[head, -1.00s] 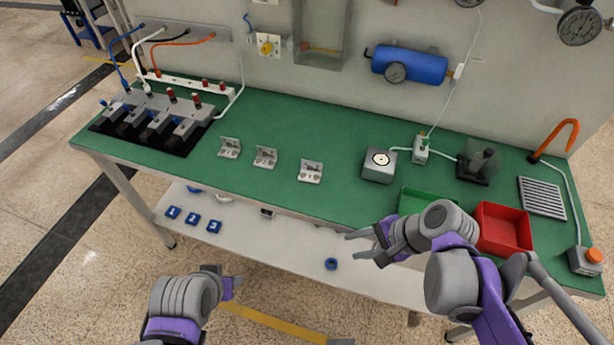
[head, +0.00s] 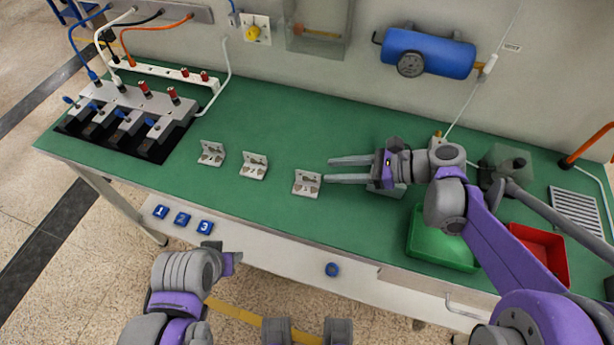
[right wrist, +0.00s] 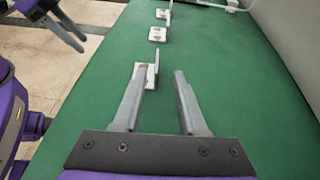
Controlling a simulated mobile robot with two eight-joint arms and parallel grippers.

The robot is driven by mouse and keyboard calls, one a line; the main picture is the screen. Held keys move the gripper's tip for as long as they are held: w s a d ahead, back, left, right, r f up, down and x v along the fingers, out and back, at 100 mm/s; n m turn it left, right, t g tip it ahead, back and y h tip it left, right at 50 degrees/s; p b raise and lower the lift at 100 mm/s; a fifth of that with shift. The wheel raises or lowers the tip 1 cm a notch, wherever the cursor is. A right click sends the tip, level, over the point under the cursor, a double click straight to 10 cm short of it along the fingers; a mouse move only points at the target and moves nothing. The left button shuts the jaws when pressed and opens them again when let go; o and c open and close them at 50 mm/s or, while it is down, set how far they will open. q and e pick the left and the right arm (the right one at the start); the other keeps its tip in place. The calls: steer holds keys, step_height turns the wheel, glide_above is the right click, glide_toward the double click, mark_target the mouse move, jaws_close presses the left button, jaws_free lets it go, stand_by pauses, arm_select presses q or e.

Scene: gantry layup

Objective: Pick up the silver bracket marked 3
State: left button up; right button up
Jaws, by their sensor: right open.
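Three silver L-shaped brackets stand in a row on the green bench top. The rightmost bracket (head: 307,183) bears a mark that looks like a 3. My right gripper (head: 327,170) is open and empty just right of it, fingers pointing left. In the right wrist view the nearest bracket (right wrist: 152,75) lies at the fingertips, closer to the left finger, and the finger hides part of it. The middle bracket (head: 254,166) and the left bracket (head: 211,153) stand farther left. My left gripper (head: 230,262) is low in front of the bench, away from the brackets; its jaw gap is unclear.
A green bin (head: 440,245) and a red bin (head: 541,254) are on the right. A clamp fixture (head: 130,118) with cables fills the left end. The bench between the brackets and the wall is clear.

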mark_target(310, 173)
steer(key=x, duration=0.7)
steer(key=shift+s+a, duration=0.1)
steer(key=shift+a, duration=0.15)
jaws_close()
